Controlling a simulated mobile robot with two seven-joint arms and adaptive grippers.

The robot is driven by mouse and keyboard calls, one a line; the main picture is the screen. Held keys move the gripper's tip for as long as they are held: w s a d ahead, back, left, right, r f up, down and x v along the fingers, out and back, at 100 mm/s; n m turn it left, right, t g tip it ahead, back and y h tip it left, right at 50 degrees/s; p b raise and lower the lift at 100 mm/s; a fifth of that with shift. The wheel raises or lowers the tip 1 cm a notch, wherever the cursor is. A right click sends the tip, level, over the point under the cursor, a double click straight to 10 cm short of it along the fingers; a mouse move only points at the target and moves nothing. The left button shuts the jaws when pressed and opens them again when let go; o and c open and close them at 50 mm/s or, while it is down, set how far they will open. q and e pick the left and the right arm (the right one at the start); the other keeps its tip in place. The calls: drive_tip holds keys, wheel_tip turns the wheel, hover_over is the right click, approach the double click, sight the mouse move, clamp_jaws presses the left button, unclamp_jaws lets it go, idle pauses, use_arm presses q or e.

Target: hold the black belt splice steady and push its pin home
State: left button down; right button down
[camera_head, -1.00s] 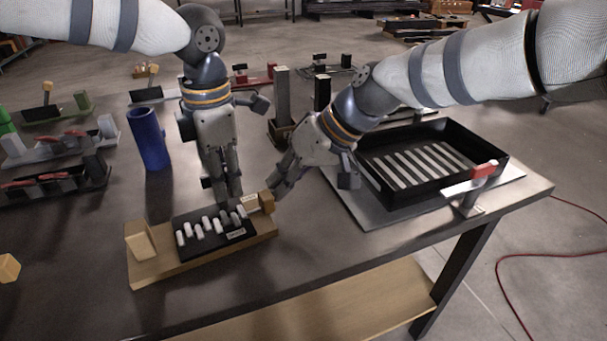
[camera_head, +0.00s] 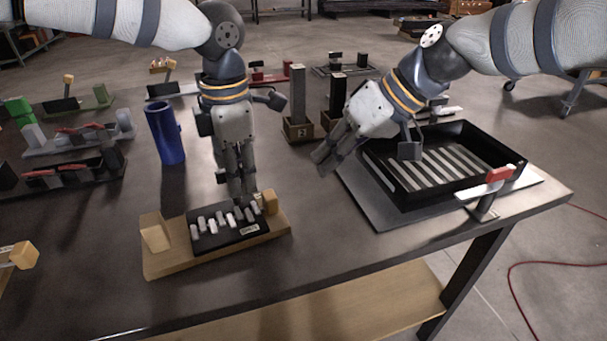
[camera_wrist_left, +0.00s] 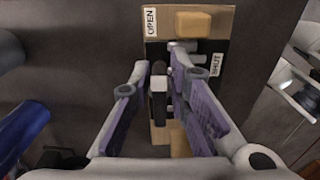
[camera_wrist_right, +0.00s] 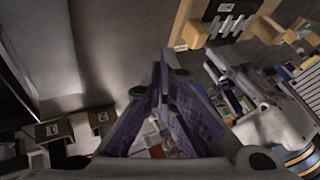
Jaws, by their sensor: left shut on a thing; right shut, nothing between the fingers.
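The black belt splice (camera_head: 222,239) lies on a wooden board (camera_head: 165,265) between two tan end blocks, with several pale pegs across its top. It also shows in the right wrist view (camera_wrist_right: 228,10). My left gripper (camera_head: 243,192) points down at its far edge, shut on the splice; in the left wrist view its fingers (camera_wrist_left: 166,78) hide most of it, and OPEN and SHUT labels show there. I cannot clearly pick out the pin or its depth. My right gripper (camera_head: 322,164) is shut and empty, above the table to the right of the board, apart from the splice.
A black tray with pale slats (camera_head: 380,180) stands on the right, with a red-handled clamp (camera_head: 498,174) at its front corner. A blue cylinder (camera_head: 166,133) stands on the left. Upright posts in numbered holders (camera_head: 298,128) stand behind. The table in front of the board is clear.

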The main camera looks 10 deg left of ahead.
drive_tip(key=v, duration=0.4)
drive_tip(key=shift+d+r, duration=0.1)
drive_tip(key=shift+w, duration=0.1)
drive_tip(key=x, duration=0.9)
drive_tip(key=shift+w+f, duration=0.25)
drive_tip(key=shift+f, duration=0.15)
drive_tip(key=s+a, duration=0.2)
drive_tip(key=shift+a, duration=0.4)
drive_tip(key=shift+s+a, duration=0.2)
drive_tip(key=shift+s, duration=0.05)
